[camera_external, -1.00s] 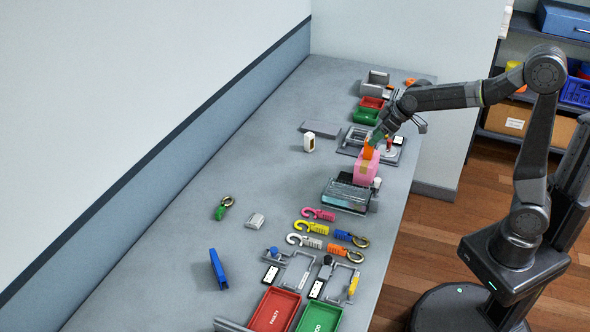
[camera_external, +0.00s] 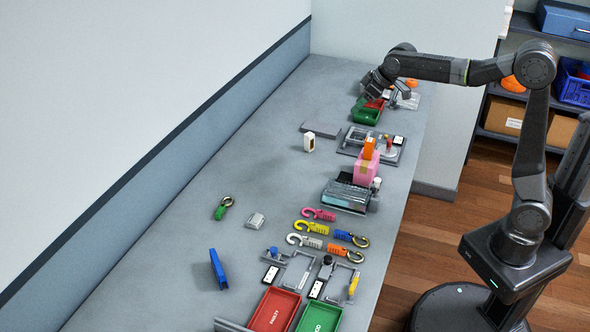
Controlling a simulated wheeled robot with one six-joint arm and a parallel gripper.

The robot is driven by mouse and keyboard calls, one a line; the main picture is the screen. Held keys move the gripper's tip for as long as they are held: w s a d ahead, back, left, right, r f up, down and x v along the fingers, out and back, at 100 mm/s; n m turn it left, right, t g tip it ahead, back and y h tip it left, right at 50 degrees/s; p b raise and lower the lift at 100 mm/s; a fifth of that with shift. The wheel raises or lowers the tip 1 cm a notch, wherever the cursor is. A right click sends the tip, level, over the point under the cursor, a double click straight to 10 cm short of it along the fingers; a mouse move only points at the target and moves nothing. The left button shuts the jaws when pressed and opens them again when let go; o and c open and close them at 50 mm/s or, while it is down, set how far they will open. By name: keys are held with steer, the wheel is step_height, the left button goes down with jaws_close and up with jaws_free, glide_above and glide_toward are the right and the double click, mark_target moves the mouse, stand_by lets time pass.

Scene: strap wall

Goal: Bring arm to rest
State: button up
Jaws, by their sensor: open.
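My gripper (camera_external: 388,98) is at the far end of the grey worktop (camera_external: 235,165), above the small red and green trays there. It is open, and I see nothing held in it. My arm reaches left from its base on the floor at the right. The forearm is roughly level and hides part of the far end of the worktop. The wrist is bent downward.
A pink block (camera_external: 366,167) with an orange piece (camera_external: 369,148) stands mid-worktop. Several coloured hooks (camera_external: 312,227), a red tray (camera_external: 273,311) and a green tray (camera_external: 321,317) lie nearer. Shelves (camera_external: 520,100) stand at the right. The worktop's left side is mostly clear.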

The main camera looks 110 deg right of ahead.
steer(key=w+d+f+p, duration=0.4)
steer(key=w+d, duration=0.5)
steer(key=d, duration=0.2)
steer(key=w+d+f+p, duration=0.4)
steer(key=w+d, duration=0.5)
steer(key=d, duration=0.2)
steer(key=shift+d+f, duration=0.15)
steer(key=shift+d, duration=0.15)
stand_by(1.3)
